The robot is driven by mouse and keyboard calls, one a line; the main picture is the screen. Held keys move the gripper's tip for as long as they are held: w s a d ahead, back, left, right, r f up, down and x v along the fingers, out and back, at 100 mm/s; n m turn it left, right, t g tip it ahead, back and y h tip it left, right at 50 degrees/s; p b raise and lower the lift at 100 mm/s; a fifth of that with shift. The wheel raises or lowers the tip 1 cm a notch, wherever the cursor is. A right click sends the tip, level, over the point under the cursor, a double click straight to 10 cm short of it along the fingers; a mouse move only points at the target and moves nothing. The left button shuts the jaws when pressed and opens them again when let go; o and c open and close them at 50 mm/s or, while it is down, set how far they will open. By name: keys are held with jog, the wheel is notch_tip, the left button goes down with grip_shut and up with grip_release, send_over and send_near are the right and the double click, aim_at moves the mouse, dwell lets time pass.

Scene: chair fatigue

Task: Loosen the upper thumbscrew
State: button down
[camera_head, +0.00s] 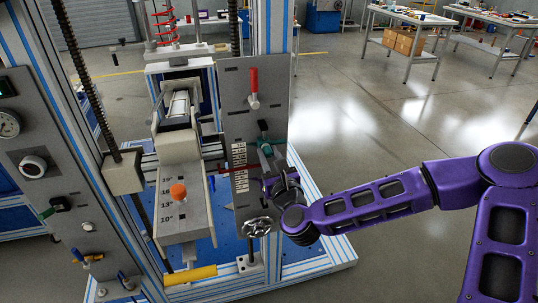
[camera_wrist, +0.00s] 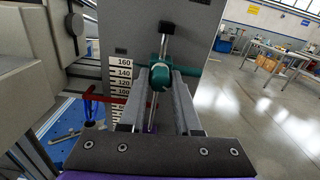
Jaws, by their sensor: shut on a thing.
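The teal thumbscrew (camera_head: 263,143) sits on the front of a grey upright plate, beside a printed scale. In the wrist view its round teal knob (camera_wrist: 160,75) lies between my two grey fingers, and a slim metal bar (camera_wrist: 163,46) with a dark tip crosses it at a slight tilt. My gripper (camera_head: 268,152) reaches in from the lower right and is shut on the teal thumbscrew; its fingers also flank the knob in the wrist view (camera_wrist: 160,88). My fingers hide part of the thumbscrew in the head view.
A red-handled lever (camera_head: 253,87) stands above on the same plate (camera_head: 237,110). A handwheel (camera_head: 258,227) is below. A red bar (camera_wrist: 100,98) is left of my fingers in the wrist view.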

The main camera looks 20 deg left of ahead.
jog(key=shift+n, duration=0.4)
jog(key=n+b, duration=0.1)
jog(key=n, duration=0.4)
jog(key=shift+n, duration=0.4)
jog(key=n+b, duration=0.2)
jog(key=n, duration=0.3)
jog(key=n+b, duration=0.3)
jog(key=n, duration=0.3)
jog(key=shift+n, duration=0.4)
jog(key=n+b, duration=0.1)
jog(key=n, duration=0.1)
jog(key=n+b, duration=0.2)
jog(key=n, duration=0.1)
jog(key=shift+w+r, duration=0.1)
jog(key=shift+r, duration=0.1)
jog(key=shift+n, duration=0.4)
jog(key=c, duration=0.6)
grip_release()
jog(key=shift+c, duration=0.2)
jog(key=shift+o, duration=0.2)
